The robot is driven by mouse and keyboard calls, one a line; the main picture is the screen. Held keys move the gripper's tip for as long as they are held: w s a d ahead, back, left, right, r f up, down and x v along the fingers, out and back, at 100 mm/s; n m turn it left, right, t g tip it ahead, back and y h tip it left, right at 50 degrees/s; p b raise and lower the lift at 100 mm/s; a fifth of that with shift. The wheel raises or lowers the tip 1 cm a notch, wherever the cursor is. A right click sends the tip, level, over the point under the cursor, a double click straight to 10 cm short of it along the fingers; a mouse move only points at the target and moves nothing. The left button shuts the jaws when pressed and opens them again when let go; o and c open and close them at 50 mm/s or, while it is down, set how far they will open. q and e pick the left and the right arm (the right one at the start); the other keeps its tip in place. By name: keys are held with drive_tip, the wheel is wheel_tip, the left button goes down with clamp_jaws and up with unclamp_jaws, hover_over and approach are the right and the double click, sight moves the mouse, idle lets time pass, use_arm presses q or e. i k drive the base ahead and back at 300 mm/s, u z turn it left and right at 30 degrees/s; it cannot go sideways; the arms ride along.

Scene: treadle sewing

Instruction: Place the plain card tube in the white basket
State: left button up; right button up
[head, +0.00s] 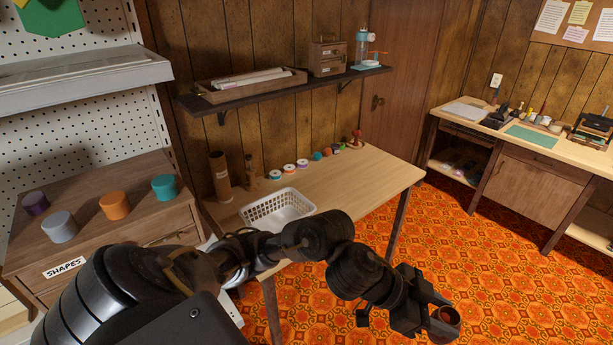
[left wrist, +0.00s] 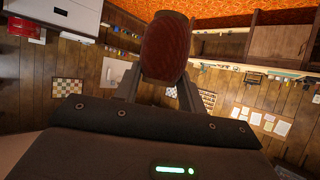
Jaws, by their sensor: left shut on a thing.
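My left gripper (head: 436,312) is shut on a short brown tube (head: 446,324), which looks like the plain card tube. Its open end faces up in the head view, and no label shows on it. In the left wrist view the tube (left wrist: 165,48) sits between the two fingers, looking dark reddish brown. The gripper holds it over the orange floor, beyond the table's front edge and to the right of the basket. The white basket (head: 280,207) stands on the table's near left part, and its visible inside looks empty. My right gripper is not in view.
A taller brown tube (head: 219,177) with a small label stands at the table's (head: 370,186) back left. Several thread spools and small coloured items line the back edge. A shelf (head: 285,88) hangs above. My left arm crosses in front of the basket's near side.

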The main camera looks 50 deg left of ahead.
sight(286, 216)
drive_tip(key=i, duration=2.95)
drive_tip(key=u, duration=2.75)
drive_tip(key=i, duration=0.5)
drive_tip(key=u, duration=0.05)
